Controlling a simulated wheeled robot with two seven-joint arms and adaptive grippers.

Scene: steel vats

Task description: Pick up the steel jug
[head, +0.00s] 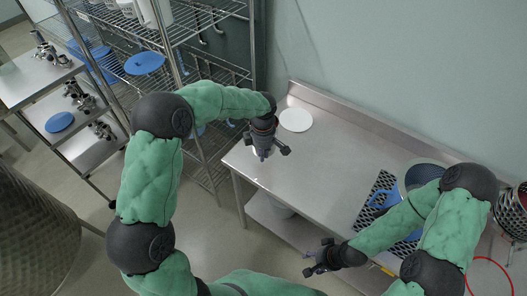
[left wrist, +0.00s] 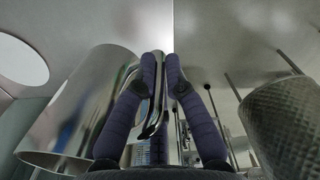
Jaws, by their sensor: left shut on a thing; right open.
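The steel jug (left wrist: 82,105) shows in the left wrist view as a large shiny cylinder on the left, with its curved handle (left wrist: 155,120) running between my fingers. My left gripper (left wrist: 160,72) is shut on this handle. In the head view my left gripper (head: 272,153) is over the left end of the steel table, and the jug is hidden or too unclear to make out there. My right gripper (head: 316,257) is open and empty, in front of the table's front edge.
A white disc (head: 296,120) lies on the steel table (head: 325,150) behind my left gripper. A dark perforated mat (head: 374,197) with blue items and a steel vessel (head: 424,174) is at the right. Wire shelving (head: 215,50) stands at the left. The table's middle is clear.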

